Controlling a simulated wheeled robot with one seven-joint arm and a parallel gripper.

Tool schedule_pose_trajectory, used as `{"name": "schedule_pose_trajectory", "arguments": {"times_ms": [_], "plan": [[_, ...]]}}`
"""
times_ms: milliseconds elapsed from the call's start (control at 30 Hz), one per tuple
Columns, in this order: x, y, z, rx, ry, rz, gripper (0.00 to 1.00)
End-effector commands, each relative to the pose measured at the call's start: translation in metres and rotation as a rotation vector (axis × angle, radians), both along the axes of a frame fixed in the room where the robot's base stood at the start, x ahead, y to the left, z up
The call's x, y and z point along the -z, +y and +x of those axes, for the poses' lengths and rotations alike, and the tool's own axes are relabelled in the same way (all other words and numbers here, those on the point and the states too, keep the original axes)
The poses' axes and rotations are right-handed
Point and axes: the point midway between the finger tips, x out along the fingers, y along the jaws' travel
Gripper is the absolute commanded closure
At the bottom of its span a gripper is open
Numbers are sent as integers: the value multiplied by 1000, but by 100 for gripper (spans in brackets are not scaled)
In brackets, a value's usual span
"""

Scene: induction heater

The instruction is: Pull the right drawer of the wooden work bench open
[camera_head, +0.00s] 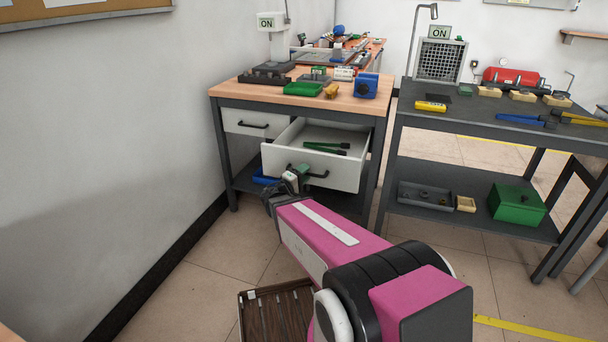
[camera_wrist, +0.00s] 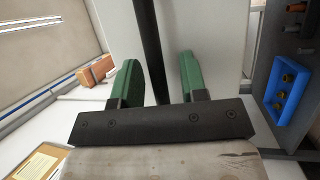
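The wooden work bench (camera_head: 228,93) stands against the left wall with two drawers under its top. Its right drawer (camera_head: 343,176) is pulled well out, and its inside shows. A green-handled tool (camera_head: 326,148) lies in it. The left drawer (camera_head: 238,124) is closed. My gripper (camera_head: 298,175) is at the front of the right drawer, by the left part of its dark handle (camera_head: 318,174). In the wrist view, the two green fingers of my gripper (camera_wrist: 158,82) are apart, with the dark handle bar (camera_wrist: 150,45) between them and gaps on both sides.
A blue tray (camera_head: 263,178) sits on the bench's lower shelf; it also shows in the wrist view (camera_wrist: 292,92). A grey table (camera_head: 480,119) with tools stands close to the right. A slatted brown thing (camera_head: 275,312) is on the floor below my arm. Floor at left is clear.

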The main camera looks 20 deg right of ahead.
Motion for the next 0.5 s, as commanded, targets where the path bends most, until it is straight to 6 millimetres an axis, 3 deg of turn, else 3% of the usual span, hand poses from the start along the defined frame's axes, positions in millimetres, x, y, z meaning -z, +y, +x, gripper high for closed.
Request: {"name": "schedule_pose_trajectory", "arguments": {"times_ms": [233,500], "plan": [[3,15,-10,-2,0,0,61],[11,54,-35,-4,0,-1,61]]}}
